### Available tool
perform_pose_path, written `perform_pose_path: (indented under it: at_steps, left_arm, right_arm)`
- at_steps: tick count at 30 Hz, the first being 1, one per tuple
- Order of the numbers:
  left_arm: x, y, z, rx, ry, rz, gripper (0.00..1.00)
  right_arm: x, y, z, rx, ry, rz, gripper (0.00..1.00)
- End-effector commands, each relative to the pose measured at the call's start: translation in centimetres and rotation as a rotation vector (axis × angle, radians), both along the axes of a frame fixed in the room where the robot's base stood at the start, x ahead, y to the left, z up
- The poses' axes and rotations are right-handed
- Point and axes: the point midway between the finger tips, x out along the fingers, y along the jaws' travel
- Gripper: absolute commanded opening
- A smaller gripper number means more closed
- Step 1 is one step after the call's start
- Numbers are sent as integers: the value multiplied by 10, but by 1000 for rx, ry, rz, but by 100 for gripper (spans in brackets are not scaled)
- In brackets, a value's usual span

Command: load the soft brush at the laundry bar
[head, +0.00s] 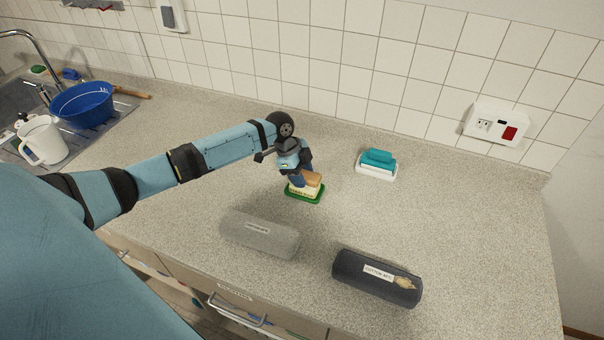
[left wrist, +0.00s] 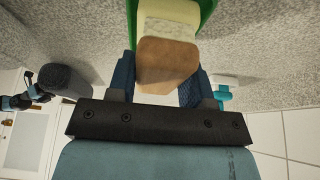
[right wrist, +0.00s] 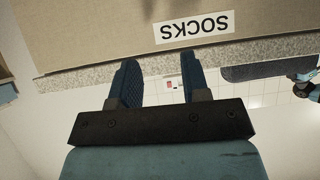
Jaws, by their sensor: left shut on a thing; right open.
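My left gripper (head: 303,174) is shut on the soft brush (head: 313,179), which has a tan wooden block. The brush is directly over the pale yellow laundry bar (head: 302,192) in a green dish (head: 318,197). In the left wrist view, the brush's wooden block (left wrist: 166,60) is between the fingers, with a pale layer and the green dish (left wrist: 205,10) beyond it. I cannot tell whether the bristles touch the bar. My right gripper (right wrist: 158,82) is open and empty below the counter edge, facing a drawer front labelled SOCKS (right wrist: 193,27). It is outside the head view.
A teal bar in a white dish (head: 363,172) stands behind to the right. A grey roll (head: 260,234) and a dark labelled roll (head: 376,278) lie in front. A blue basin (head: 82,105) and white jug (head: 42,141) are by the sink. The right counter is clear.

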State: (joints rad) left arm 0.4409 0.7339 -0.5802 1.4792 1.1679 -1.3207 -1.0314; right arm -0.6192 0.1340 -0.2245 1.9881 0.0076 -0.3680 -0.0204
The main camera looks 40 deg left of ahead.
Motion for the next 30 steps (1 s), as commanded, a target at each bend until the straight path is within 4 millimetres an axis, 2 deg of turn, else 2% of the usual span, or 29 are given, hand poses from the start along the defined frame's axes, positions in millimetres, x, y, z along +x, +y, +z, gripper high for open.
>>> perform_pose_path:
  at_steps: [5, 21, 30]
  left_arm:
    - [-1, 0, 5, 0, 3, -1, 27]
    - [0, 0, 50, 0, 0, 0, 27]
    - [0, 0, 70, 0, 0, 0, 27]
  right_arm:
    - [0, 0, 6, 0, 0, 0, 43]
    - [0, 0, 44, 0, 0, 0, 43]
    - [0, 0, 54, 0, -1, 0, 43]
